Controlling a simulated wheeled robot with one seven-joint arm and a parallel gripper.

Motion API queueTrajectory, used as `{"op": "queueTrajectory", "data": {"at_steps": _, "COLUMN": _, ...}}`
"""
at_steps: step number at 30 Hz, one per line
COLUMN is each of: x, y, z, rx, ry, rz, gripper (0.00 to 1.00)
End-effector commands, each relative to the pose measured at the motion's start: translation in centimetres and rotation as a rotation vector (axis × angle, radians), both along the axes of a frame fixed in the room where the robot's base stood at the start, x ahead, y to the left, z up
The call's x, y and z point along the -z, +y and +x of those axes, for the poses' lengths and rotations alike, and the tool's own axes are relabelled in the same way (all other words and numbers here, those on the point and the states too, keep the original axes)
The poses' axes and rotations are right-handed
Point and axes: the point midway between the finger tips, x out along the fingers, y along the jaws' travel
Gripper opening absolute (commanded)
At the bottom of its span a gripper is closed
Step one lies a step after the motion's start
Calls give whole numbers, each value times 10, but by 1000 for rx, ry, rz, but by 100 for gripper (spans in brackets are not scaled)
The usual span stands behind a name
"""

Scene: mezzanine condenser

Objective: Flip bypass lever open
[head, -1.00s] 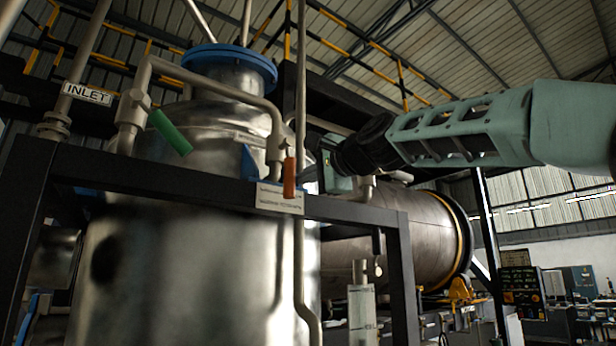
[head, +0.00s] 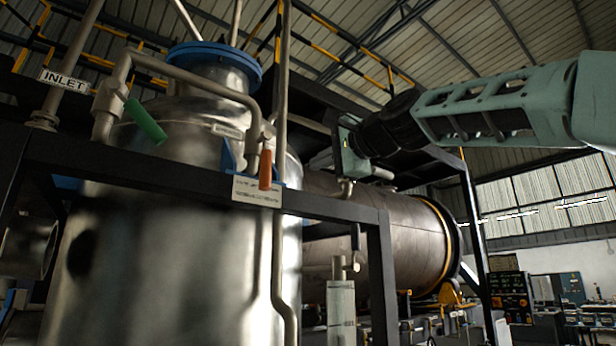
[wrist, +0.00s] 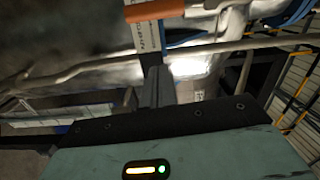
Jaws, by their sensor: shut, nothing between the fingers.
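An orange-handled lever (head: 265,170) hangs nearly straight down from a valve on the pipe in front of the steel vessel. Its orange handle (wrist: 155,10) also shows at the top edge of the wrist view. A white label (head: 257,192) sits right by the lever; its text is too small to read. A green-handled lever (head: 145,120) slants down to the right near the INLET sign. My gripper (head: 322,160) is to the right of the orange lever, apart from it. In the wrist view its fingers (wrist: 157,78) are together and empty, pointing toward the orange handle.
A black frame beam (head: 200,175) runs across in front of the vessel (head: 170,260). A bent pipe (head: 205,82) and a vertical pipe (head: 277,250) are close to the orange lever. A large horizontal drum (head: 380,235) lies behind at the right.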

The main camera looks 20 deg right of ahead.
Motion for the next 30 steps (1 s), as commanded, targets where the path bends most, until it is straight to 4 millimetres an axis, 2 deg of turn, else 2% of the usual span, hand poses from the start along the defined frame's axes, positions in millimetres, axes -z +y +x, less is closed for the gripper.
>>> {"op": "queueTrajectory", "data": {"at_steps": 3, "x": 3, "y": -7, "z": -16, "rx": 1, "ry": -1, "rz": 0, "gripper": 0}}
{"op": "queueTrajectory", "data": {"at_steps": 9, "x": 1, "y": -11, "z": -27, "rx": 1, "ry": 1, "rz": 1, "gripper": 0}}
{"op": "queueTrajectory", "data": {"at_steps": 26, "x": 0, "y": -11, "z": -28, "rx": 0, "ry": 1, "rz": 0, "gripper": 0}}
{"op": "queueTrajectory", "data": {"at_steps": 28, "x": 3, "y": -10, "z": -27, "rx": -2, "ry": 6, "rz": -5, "gripper": 0}}
{"op": "queueTrajectory", "data": {"at_steps": 30, "x": 15, "y": -4, "z": -24, "rx": -12, "ry": 24, "rz": -28, "gripper": 0}}
